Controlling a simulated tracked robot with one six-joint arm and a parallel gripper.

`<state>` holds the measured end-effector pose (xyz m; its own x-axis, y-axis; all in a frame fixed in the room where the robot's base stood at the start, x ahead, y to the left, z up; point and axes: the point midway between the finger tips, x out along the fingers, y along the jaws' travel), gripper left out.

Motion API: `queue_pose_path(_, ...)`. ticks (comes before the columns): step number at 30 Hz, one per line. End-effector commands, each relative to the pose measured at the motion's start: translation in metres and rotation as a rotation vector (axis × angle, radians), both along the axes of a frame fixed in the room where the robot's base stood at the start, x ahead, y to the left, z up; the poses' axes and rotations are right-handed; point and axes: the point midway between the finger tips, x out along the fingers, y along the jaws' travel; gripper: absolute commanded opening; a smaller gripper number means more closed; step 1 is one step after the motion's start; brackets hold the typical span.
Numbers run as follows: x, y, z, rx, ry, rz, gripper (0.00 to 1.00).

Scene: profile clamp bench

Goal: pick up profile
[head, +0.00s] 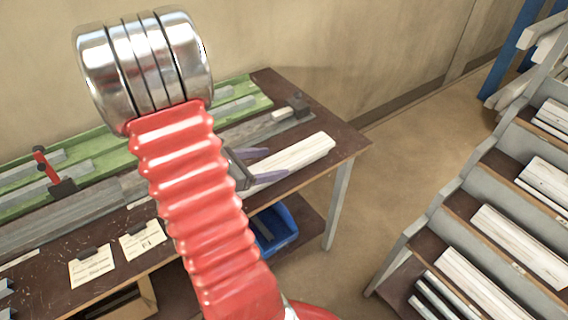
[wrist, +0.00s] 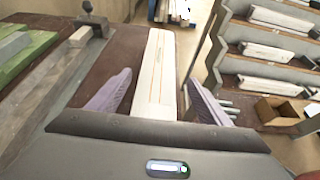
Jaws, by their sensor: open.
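A long white profile (head: 295,158) lies on the dark brown bench top near its right end. In the wrist view the profile (wrist: 157,75) runs away from me between the two purple fingers, its near end hidden behind the gripper body. My gripper (head: 265,164) is open, with one finger on each side of the profile. In the wrist view my gripper (wrist: 160,100) shows a gap between the left finger and the profile, and a smaller one at the right finger. I cannot tell how high the fingers are above the bench. My red arm hides part of the bench in the head view.
A green clamp fixture (head: 235,92) with grey bars runs along the back of the bench (head: 345,143). Paper labels (head: 92,267) lie at the front edge. A blue bin (head: 272,228) sits below. A stepped rack (head: 440,215) with white profiles stands at right. Floor between is clear.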

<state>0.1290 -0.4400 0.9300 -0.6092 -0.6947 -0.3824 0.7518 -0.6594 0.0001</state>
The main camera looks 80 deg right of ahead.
Motion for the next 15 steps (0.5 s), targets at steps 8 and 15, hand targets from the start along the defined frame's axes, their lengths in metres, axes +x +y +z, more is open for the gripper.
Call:
queue_pose_path(8,-0.019,-0.025,-0.012,0.001,0.001,-0.003,0.72)
queue_pose_path(15,-0.024,-0.032,-0.015,0.001,0.001,0.0,0.72)
